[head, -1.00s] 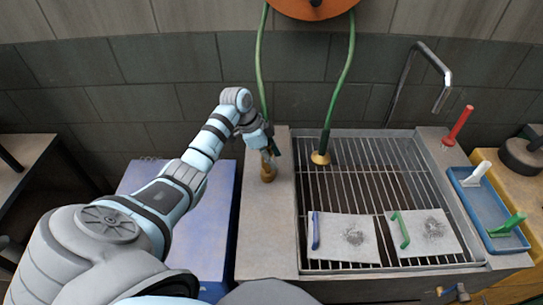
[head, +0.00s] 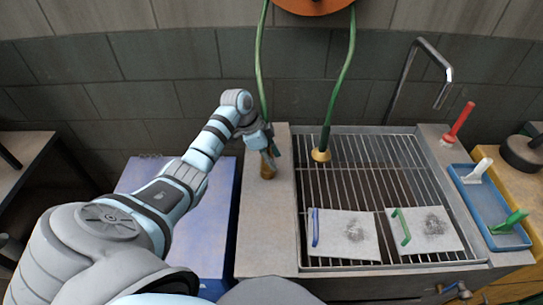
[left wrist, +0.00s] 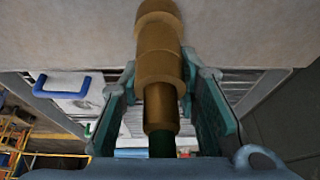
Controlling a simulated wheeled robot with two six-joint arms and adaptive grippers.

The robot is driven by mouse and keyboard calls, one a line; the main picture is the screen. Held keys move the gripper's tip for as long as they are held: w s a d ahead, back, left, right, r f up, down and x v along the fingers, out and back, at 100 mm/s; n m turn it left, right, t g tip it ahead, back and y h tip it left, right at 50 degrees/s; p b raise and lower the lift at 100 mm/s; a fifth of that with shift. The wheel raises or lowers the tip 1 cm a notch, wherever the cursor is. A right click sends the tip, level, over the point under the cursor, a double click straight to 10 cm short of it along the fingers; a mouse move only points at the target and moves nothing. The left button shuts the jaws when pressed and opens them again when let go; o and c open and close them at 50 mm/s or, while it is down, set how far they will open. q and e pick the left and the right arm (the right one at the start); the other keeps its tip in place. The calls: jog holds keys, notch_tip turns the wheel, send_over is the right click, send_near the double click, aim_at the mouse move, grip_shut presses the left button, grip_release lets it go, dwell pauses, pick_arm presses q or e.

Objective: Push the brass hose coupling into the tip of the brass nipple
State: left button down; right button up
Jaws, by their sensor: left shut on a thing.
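My left gripper (head: 270,146) is shut on the brass hose coupling (left wrist: 160,106) over the stone ledge left of the sink. A green hose (left wrist: 162,144) leaves the coupling's near end in the left wrist view. The brass nipple (head: 267,171) stands on the ledge just below the gripper in the head view. In the left wrist view the nipple (left wrist: 158,28) is in line with the coupling, and the two look touching or overlapping. How deep one sits in the other cannot be told. The fingers hide part of the coupling. My right gripper is not in view.
Another green hose end with a brass fitting (head: 321,155) hangs over the sink grating (head: 350,185). Two white plates (head: 342,235) with blue and green handles lie on it. A blue tray (head: 487,205) and a steel tap (head: 442,75) are at the right. An orange reel (head: 312,4) is above.

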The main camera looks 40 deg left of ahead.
pick_arm(q)
jog(key=shift+f, duration=0.4)
jog(key=c, duration=1.1)
grip_release()
jog(key=v, duration=1.2)
